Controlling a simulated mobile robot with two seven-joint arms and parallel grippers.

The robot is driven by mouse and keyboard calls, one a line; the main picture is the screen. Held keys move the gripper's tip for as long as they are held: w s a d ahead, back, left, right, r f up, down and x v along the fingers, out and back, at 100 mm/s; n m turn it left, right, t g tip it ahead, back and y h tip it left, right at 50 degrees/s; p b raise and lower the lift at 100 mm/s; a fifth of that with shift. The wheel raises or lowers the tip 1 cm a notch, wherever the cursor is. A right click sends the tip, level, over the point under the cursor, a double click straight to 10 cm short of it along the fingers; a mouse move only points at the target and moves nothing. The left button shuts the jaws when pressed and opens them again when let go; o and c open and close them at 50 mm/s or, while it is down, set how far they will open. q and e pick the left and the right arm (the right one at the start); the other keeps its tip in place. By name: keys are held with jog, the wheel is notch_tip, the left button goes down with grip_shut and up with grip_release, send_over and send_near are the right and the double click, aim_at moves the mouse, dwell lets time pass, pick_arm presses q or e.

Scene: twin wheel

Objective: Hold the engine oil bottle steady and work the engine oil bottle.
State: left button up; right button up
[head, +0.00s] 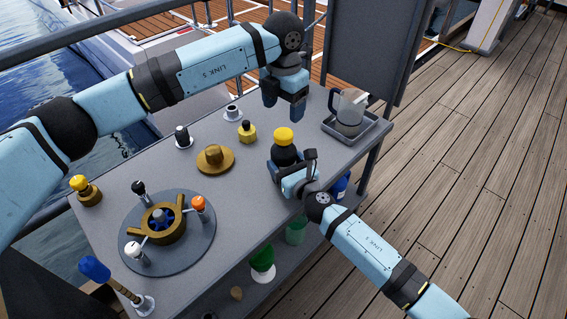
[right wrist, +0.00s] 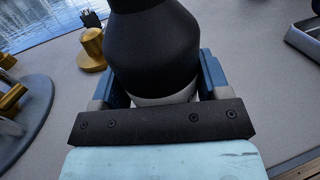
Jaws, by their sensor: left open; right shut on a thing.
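The engine oil bottle (head: 285,152) is black with a yellow cap and stands upright on the grey table. In the right wrist view the dark bottle body (right wrist: 152,50) fills the top middle, with a pale band low down; its cap is out of that view. My right gripper (head: 288,170) is shut around the bottle's lower part, one finger on each side. My left gripper (head: 284,101) is open and empty, pointing down over the table behind the bottle, apart from the cap. The bottle's base is hidden by my right gripper.
A round wheel fixture (head: 205,240) is at front left.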

aim_at(284, 133)
pick_arm(q)
jog(key=n, duration=1.3)
jog(key=shift+n, duration=0.4)
jog(key=n, duration=1.2)
jog(key=shift+n, duration=0.3)
jog(key=shift+f, duration=0.1)
jog(key=shift+f, duration=3.95)
jog(key=shift+c, duration=0.5)
